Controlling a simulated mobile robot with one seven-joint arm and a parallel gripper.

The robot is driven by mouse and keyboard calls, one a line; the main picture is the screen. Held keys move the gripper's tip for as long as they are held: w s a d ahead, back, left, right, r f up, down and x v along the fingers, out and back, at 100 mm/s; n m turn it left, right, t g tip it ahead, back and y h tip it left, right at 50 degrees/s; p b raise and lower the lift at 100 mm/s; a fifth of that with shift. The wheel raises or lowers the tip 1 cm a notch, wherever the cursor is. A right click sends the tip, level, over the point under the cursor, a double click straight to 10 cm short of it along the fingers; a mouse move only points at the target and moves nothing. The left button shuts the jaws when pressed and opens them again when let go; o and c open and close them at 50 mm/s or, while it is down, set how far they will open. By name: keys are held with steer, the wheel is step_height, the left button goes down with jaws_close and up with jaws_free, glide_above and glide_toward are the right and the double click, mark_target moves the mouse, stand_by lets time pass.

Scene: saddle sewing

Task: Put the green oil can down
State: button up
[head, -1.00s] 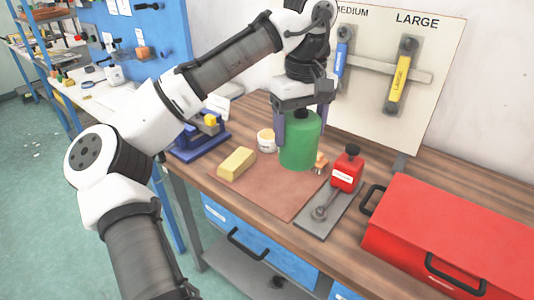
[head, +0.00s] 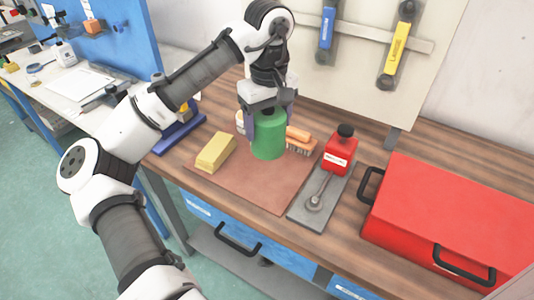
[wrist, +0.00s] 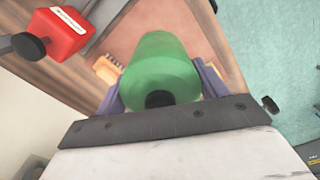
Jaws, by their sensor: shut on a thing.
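The green oil can (head: 268,137) is upright between the fingers of my gripper (head: 268,122), which is shut on it. In the head view the can is over the brown mat (head: 270,191), near its back edge. I cannot tell whether its base touches the mat. In the wrist view the can (wrist: 160,72) fills the middle, its dark cap toward the camera, with a purple-grey finger on each side of it.
A yellow block (head: 216,152) lies left of the can, and an orange brush (head: 299,139) lies close on its right. A white pot is partly hidden behind the gripper. A red can (head: 340,154) stands on a grey plate (head: 297,211). A red toolbox (head: 450,205) is at right. The mat's front is clear.

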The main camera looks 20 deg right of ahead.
step_height(320, 180, down, 10)
steer(key=shift+f+p, duration=0.25)
steer(key=shift+p, duration=0.35)
steer(key=shift+f, duration=0.1)
steer(key=o, duration=1.3)
step_height(320, 180, up, 12)
steer(key=shift+r+b, duration=0.15)
steer(key=shift+b, duration=0.85)
